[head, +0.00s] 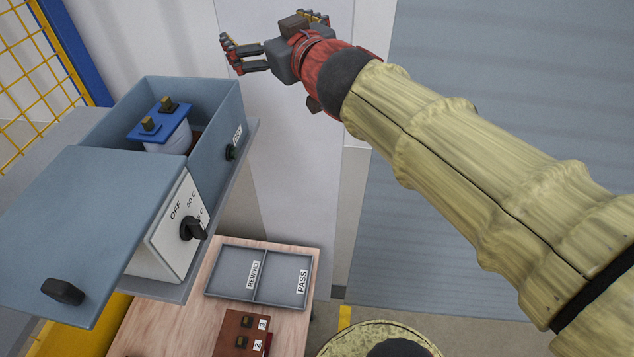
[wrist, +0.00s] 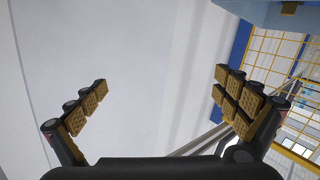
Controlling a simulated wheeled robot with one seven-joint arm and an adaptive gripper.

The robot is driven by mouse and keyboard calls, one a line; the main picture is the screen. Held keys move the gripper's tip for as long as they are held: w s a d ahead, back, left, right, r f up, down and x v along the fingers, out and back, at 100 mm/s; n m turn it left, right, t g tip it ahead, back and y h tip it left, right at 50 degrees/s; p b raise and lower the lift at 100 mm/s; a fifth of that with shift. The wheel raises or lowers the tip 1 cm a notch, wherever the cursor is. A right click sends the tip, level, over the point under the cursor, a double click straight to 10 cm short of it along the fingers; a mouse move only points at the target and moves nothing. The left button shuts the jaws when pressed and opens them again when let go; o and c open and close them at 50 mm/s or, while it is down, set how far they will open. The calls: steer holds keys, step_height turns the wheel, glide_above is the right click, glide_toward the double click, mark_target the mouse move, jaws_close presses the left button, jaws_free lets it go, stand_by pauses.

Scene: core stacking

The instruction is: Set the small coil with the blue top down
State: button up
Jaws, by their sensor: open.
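The small coil with the blue top (head: 160,126) stands inside the open grey-blue box (head: 219,123). Its blue plate carries two brass-coloured terminals, and its white body shows below; its base is hidden by the box wall. My gripper (head: 243,55) is open and empty, up and to the right of the box, clear of the coil. In the wrist view, the fingers of my gripper (wrist: 160,92) are spread wide with nothing between them. A light blue thing with a brass-coloured piece is cut off at that view's top right; I cannot tell what it is.
The box has a lid (head: 90,225) swung open at the front and a dial panel (head: 176,232) reading OFF. Below lies a wooden surface (head: 180,318) with an empty two-part tray (head: 230,256), labelled REWIND and PASS, and a red-brown numbered block (head: 238,338). Yellow mesh (head: 30,75) stands at left.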

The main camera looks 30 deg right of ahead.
steer(key=s+d+f+m+g+h, duration=0.3)
steer(key=s+d+f, duration=0.1)
steer(key=s+f, duration=0.4)
steer(key=s+a+f+g+y, duration=0.1)
steer(key=s+a+f+g, duration=0.1)
steer(key=s+f, duration=0.3)
steer(key=s+a+f+g+y, duration=0.1)
steer(key=s+a+f+g, duration=0.2)
steer(key=s+f, duration=0.3)
steer(key=s+a+f+n+g+y, duration=0.1)
steer(key=s+a+f+g, duration=0.2)
steer(key=s+f, duration=0.3)
steer(key=shift+s+f, duration=0.15)
steer(key=shift+f, duration=0.8)
steer(key=shift+f, duration=0.1)
